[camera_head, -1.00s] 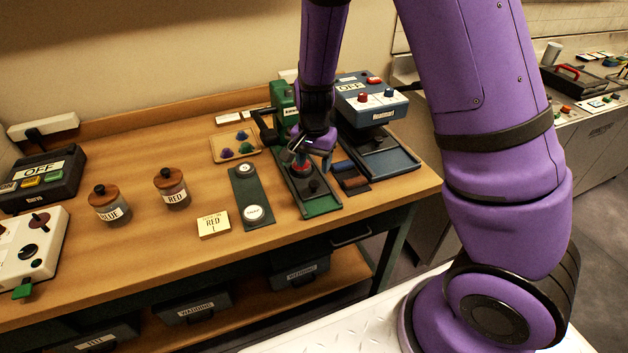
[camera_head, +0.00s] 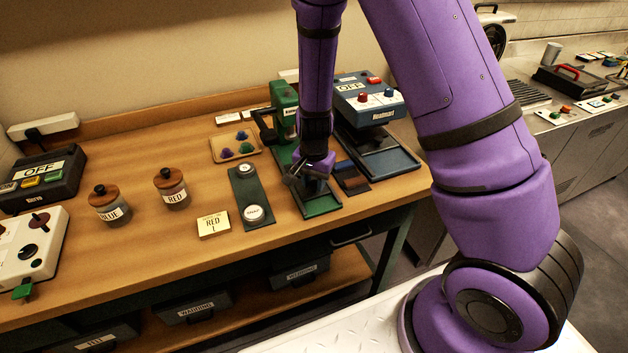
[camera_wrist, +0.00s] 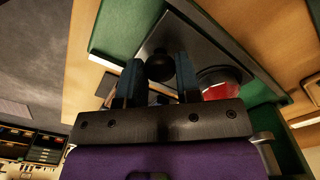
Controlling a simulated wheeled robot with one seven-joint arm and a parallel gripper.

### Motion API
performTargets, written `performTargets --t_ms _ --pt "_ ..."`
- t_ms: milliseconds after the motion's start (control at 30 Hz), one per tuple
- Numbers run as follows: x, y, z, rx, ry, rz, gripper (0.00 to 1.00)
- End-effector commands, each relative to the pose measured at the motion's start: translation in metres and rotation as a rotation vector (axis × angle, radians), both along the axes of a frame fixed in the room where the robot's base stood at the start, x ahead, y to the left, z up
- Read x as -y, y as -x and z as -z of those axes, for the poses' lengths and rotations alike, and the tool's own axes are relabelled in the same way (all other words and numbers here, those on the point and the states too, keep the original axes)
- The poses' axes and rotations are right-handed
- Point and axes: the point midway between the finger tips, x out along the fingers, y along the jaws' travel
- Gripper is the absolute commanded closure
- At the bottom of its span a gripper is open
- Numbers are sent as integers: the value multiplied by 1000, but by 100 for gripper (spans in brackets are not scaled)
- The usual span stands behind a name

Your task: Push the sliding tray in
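The green press (camera_head: 286,110) stands on the wooden table with its green base (camera_head: 322,205) reaching toward the front edge. In the wrist view the dark sliding tray (camera_wrist: 205,45) lies on the green base (camera_wrist: 120,25), with a black knob (camera_wrist: 160,66) and a red round piece (camera_wrist: 218,82) on it. My gripper (camera_head: 298,180) is low over the tray and hides most of it in the head view. In the wrist view my gripper's (camera_wrist: 158,82) two blue fingers are apart, with the knob showing between them. I cannot tell whether they touch it.
A blue press (camera_head: 370,98) with its tray (camera_head: 390,163) stands close on the right. A small tray of coloured pieces (camera_head: 236,146) is behind.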

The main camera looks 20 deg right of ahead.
Motion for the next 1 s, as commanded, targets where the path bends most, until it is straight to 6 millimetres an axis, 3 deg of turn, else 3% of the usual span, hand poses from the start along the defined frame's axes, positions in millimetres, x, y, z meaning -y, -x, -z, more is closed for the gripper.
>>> performTargets --t_ms 100,267,533,700,1000 --pt "0 0 0 0 0 0 100" --pt "0 -7 0 1 0 0 100" --pt "0 -65 0 3 0 0 100" --pt "0 -88 0 1 0 1 100" --pt "0 -95 -1 6 1 1 100"
